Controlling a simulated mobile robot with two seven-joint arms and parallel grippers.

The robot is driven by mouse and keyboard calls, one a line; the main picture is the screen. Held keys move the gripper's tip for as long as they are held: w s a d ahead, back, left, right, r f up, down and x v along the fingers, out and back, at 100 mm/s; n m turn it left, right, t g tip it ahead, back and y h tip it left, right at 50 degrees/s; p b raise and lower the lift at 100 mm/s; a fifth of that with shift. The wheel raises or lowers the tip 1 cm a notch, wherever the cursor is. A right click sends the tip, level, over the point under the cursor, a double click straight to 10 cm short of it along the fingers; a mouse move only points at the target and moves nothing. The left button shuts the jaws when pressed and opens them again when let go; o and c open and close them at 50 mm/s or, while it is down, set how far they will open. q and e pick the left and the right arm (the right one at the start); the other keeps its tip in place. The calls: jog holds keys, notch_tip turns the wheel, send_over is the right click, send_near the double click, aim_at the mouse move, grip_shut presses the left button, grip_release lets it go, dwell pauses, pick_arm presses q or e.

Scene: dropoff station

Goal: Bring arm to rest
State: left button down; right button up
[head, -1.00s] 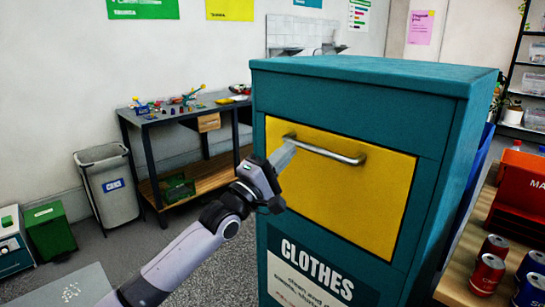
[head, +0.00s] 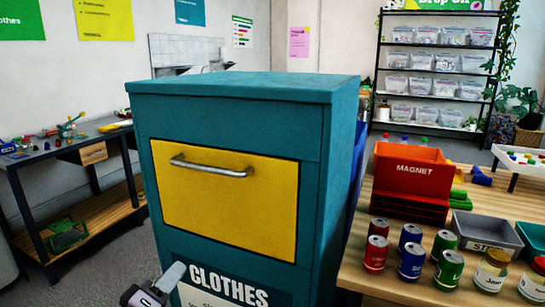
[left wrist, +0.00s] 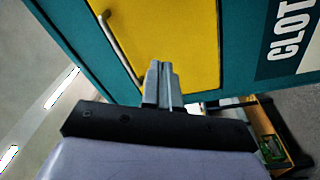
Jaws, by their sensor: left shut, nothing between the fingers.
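My left gripper (head: 168,281) is at the bottom of the head view, in front of the lower left part of the teal clothes bin (head: 240,110). Its fingers also show in the left wrist view (left wrist: 160,78), shut together with nothing between them. The bin has a yellow flap (head: 228,205) with a metal bar handle (head: 210,167). The flap is closed, and the gripper is below the handle and apart from it. Most of my left arm is out of the head view. My right gripper is not in view.
A dark workbench (head: 35,165) stands left. A shelf (head: 440,18) with clear bins is at the back. Grey floor is free at left.

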pick_arm(q)
jog(key=s+f+m+g+y, duration=0.4)
jog(key=s+f+m+g, duration=0.3)
jog(key=s+f, duration=1.7)
jog(key=m, duration=0.3)
jog(key=shift+s+m, duration=0.25)
jog(key=shift+m, duration=0.15)
